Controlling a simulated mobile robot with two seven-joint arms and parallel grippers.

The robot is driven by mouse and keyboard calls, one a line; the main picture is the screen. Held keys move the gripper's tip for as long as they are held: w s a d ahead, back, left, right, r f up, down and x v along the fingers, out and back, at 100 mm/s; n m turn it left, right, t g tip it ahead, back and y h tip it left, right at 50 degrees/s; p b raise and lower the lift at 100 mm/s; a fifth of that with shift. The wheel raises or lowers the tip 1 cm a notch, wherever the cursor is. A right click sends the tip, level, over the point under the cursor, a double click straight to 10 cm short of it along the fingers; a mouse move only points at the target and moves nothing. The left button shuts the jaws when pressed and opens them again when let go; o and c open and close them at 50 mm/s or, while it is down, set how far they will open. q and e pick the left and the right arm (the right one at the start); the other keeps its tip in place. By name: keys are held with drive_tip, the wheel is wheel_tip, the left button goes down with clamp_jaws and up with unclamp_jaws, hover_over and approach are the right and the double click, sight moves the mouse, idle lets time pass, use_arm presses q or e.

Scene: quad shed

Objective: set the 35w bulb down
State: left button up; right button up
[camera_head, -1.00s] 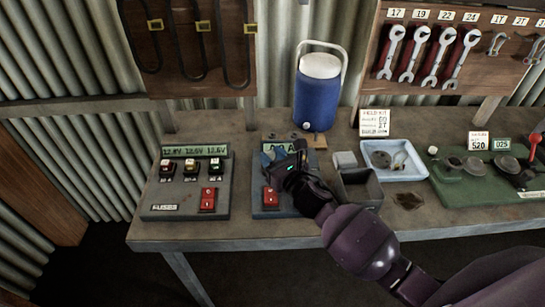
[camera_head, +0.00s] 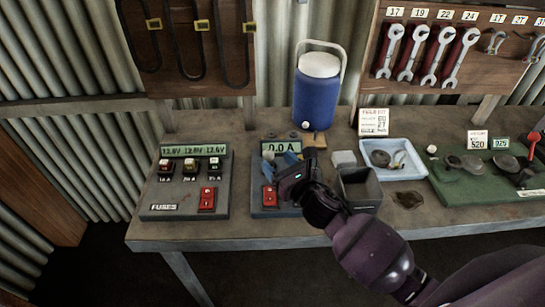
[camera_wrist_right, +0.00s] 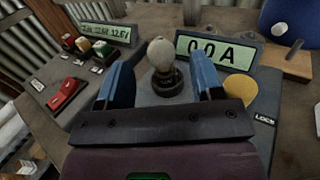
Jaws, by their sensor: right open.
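A pale round bulb (camera_wrist_right: 161,54) stands upright in a dark round socket (camera_wrist_right: 167,82) on the grey-blue tester panel; no wattage mark is readable. In the head view the bulb (camera_head: 268,156) shows small beside my gripper. My right gripper (camera_head: 283,168) is over the panel. In the wrist view its blue fingers (camera_wrist_right: 160,78) are apart, one each side of the bulb in the picture, with gaps between. The panel's display (camera_wrist_right: 218,50) reads 0.0 A. My left gripper is not in view.
A fuse panel (camera_head: 160,205) with a red switch is at left. A grey open bin (camera_head: 362,196), a light-blue tray (camera_head: 412,172) and a green board (camera_head: 470,192) are at right. A blue water jug (camera_head: 316,98) stands behind.

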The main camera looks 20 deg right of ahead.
drive_tip(key=v, duration=0.8)
drive_tip(key=shift+b, duration=0.3)
drive_tip(key=shift+s, duration=0.3)
